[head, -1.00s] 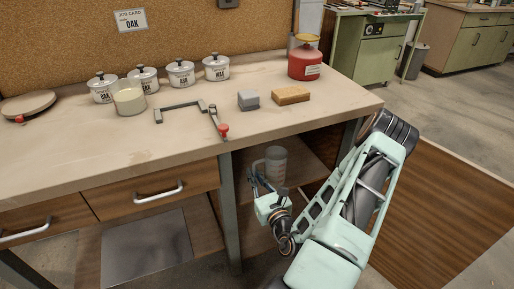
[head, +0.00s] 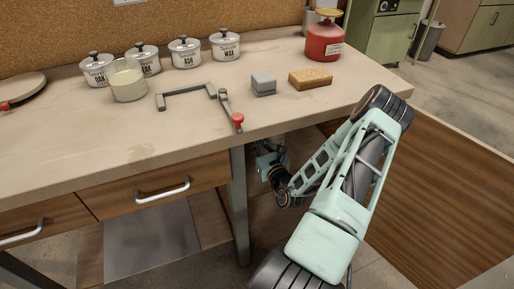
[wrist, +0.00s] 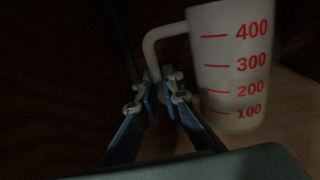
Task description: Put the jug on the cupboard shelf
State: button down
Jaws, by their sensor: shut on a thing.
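The jug (wrist: 232,70) is whitish and translucent, with red measuring marks, and looks upright in the wrist view. My gripper (wrist: 158,88) is shut on its handle, to the left of the jug's body. A pale brown surface, apparently the cupboard shelf (wrist: 288,112), lies under and beside the jug's base. I cannot tell whether the base touches it. In the head view my gripper (head: 267,160) reaches into the open cupboard under the bench top. The bench top hides the jug there.
The bench top (head: 150,135) overhangs the cupboard opening, and a grey bench leg (head: 239,205) stands left of my gripper. On the bench are several lidded pots, a cup (head: 128,82), a grey block (head: 263,84), a sponge (head: 310,79) and a red can (head: 324,42).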

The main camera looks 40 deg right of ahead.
jog(key=w+d+f, duration=0.1)
jog(key=f, duration=0.1)
jog(key=w+d+f+b, duration=0.1)
jog(key=w+f, duration=0.1)
jog(key=w+d+f+b, duration=0.1)
jog(key=f, duration=0.1)
jog(key=shift+w, duration=0.25)
notch_tip(320, 180, down, 3)
jog(key=shift+w+d+f+b, duration=0.15)
jog(key=shift+f+b, duration=0.05)
jog(key=shift+b, duration=0.65)
jog(key=c, duration=2.5)
grip_release()
jog(key=shift+f, duration=0.15)
jog(key=shift+c, duration=0.2)
jog(key=o, duration=0.4)
jog(key=shift+o, duration=0.2)
